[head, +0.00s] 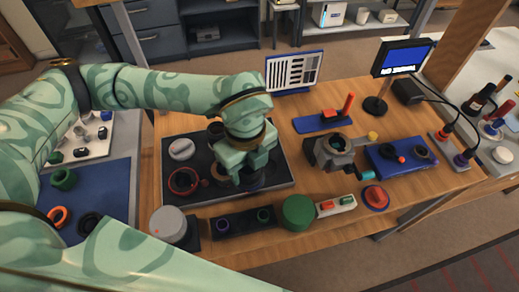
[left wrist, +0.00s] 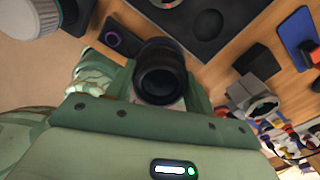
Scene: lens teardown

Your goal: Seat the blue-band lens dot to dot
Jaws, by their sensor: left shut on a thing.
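My left gripper (head: 245,172) is low over the dark tray (head: 283,184) in the head view. It is shut on a black round lens (left wrist: 160,72), which the left wrist view shows end-on between the fingers. I see no blue band or dot on it from here. In the head view the fingers hide most of the lens, and I cannot tell if it touches the tray. A grey holder with a round dark opening (head: 335,150) stands to the right of the tray, apart from my gripper. My right gripper is not in view.
A red ring (head: 184,181) and a white disc (head: 181,149) lie on the tray. A grey knob (head: 167,225), a dark block (head: 243,223) and a green cylinder (head: 298,212) line the front. A blue tray (head: 385,166) and a red button (head: 376,197) are at right.

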